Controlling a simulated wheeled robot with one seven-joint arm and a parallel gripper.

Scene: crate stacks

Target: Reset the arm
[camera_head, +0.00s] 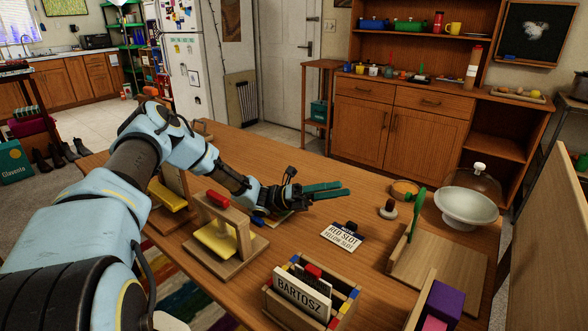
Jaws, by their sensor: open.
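My arm reaches in from the left over the wooden table (352,194). My gripper (347,189) has dark green fingers that point right over the middle of the table. The fingers lie close together in this view with a narrow gap between them. Nothing shows between them. A white sign (343,237) reading "RED SLOT" and "YELLOW SLOT" lies in front of the gripper.
A wooden stand with a yellow block (216,241) and red top piece is near my forearm. A box labelled BARTOSZ (301,297) stands at the front. To the right are a board with a green handle (417,215), a white bowl (466,207) and a purple block (443,302).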

